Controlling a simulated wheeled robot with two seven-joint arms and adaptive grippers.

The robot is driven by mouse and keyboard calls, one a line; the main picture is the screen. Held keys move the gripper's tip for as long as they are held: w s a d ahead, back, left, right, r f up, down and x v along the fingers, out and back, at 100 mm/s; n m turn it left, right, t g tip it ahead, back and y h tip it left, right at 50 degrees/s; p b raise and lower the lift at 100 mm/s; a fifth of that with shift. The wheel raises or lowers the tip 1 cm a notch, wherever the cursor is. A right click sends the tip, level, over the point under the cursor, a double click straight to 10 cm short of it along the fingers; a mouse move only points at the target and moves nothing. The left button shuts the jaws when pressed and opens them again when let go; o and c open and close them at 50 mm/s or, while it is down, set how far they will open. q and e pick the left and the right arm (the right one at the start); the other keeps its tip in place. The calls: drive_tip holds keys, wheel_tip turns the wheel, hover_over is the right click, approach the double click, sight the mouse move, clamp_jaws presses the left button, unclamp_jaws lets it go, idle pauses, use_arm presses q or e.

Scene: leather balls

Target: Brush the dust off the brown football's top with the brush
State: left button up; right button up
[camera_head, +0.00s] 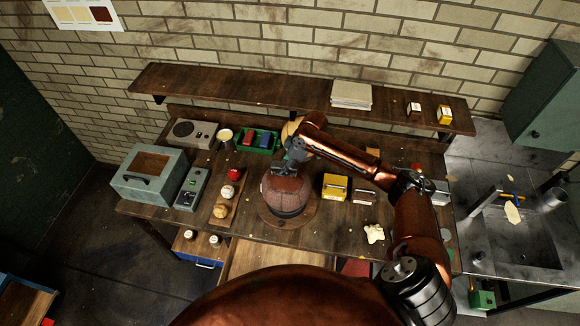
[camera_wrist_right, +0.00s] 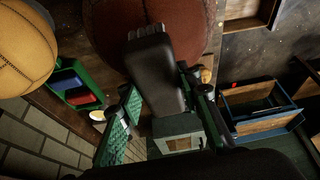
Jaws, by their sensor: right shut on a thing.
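The brown football (camera_head: 286,193) sits on a round wooden board (camera_head: 309,222) in the middle of the workbench. It fills the upper middle of the wrist view (camera_wrist_right: 185,28). My right gripper (camera_head: 292,155) is over the ball's far upper side, its arm coming in from the right. In the wrist view its green-padded fingers (camera_wrist_right: 160,112) are shut on the dark brush (camera_wrist_right: 157,75). The brush head overlaps the ball in that view; I cannot tell whether it touches. The gripper and brush hide part of the ball's top. My left gripper is not in view.
A yellow ball (camera_head: 291,127) lies behind my right gripper. A green tray (camera_head: 260,140) with red and blue blocks is to its left. A yellow box (camera_head: 335,186) stands right of the football, and small balls lie on a board (camera_head: 225,204) to its left. A shelf (camera_head: 250,90) runs behind.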

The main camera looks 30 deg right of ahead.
sight(294, 165)
drive_tip(key=shift+w+a, duration=0.55)
drive_tip(key=shift+a, duration=0.25)
drive_tip(key=shift+s+d, duration=0.75)
drive_tip(key=shift+d, duration=0.3)
drive_tip(key=shift+s+d, duration=0.7)
drive_tip(key=shift+d, duration=0.3)
drive_tip(key=shift+w+a, duration=0.7)
drive_tip(key=shift+a, duration=0.35)
drive_tip(key=shift+w+a, duration=0.7)
drive_tip(key=shift+a, duration=0.3)
drive_tip(key=shift+s+d, duration=0.75)
drive_tip(key=shift+d, duration=0.35)
drive_tip(key=shift+r, duration=0.1)
drive_tip(key=shift+r, duration=3.45)
